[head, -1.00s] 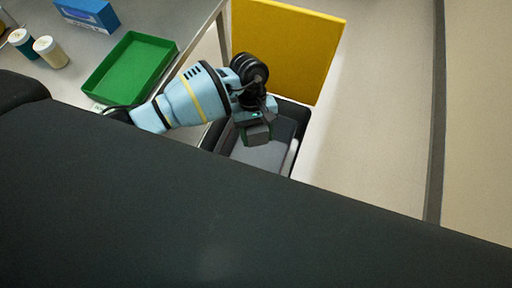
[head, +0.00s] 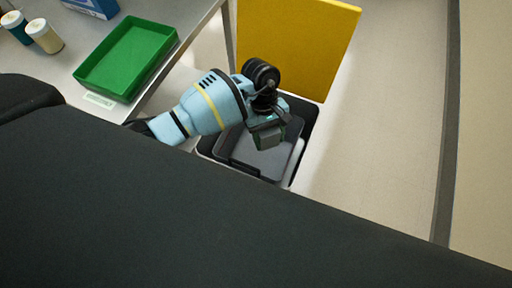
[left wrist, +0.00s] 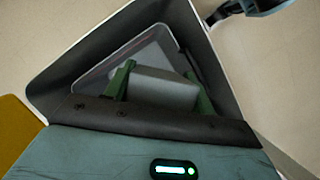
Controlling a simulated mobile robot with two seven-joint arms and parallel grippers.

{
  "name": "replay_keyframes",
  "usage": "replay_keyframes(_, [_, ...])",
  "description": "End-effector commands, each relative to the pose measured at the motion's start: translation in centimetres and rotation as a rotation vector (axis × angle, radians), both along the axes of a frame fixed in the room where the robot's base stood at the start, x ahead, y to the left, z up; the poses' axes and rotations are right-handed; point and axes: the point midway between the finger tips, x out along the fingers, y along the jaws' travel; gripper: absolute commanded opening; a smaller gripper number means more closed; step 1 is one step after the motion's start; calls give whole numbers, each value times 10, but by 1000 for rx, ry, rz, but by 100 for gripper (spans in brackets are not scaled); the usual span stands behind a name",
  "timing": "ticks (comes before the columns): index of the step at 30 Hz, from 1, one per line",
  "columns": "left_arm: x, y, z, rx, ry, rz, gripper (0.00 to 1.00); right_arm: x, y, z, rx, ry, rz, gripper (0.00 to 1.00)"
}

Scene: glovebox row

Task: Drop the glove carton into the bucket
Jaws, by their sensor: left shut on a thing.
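My left gripper (head: 267,135) is over the open bucket (head: 301,160), fingers pointing down. In the left wrist view its green fingers (left wrist: 158,88) are shut on a plain pale grey box, which I take as the glove carton (left wrist: 162,90). In the head view the carton shows as a small grey block (head: 268,140), partly hidden by the gripper. The bucket has a pale outside and a dark inside, which also shows behind the carton in the left wrist view (left wrist: 75,85). The carton's height above the bucket floor is hard to tell. My right gripper is not in view.
A yellow panel (head: 295,45) stands upright behind the bucket. A steel table (head: 190,25) at the left bears a green tray (head: 126,58), two white-capped jars (head: 44,36) and a blue box (head: 95,6). Bare floor (head: 390,110) lies to the right.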

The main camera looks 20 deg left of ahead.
Motion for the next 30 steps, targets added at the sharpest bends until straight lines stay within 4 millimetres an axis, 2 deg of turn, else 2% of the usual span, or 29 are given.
replay_keyframes(1, [-1, -1, -10, -2, 5, 0, 32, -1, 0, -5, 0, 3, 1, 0])
replay_keyframes(6, [-1, 0, -24, 0, 4, 0, 32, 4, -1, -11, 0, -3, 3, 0])
replay_keyframes(16, [0, 0, -26, 0, 0, 0, 32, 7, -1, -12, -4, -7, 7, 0])
replay_keyframes(17, [0, 0, -26, 0, 0, 0, 57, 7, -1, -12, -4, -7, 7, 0])
replay_keyframes(22, [0, 0, -26, 0, 0, 0, 79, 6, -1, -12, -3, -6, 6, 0])
replay_keyframes(30, [0, 1, -25, 0, 0, 0, 80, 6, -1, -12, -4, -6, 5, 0])
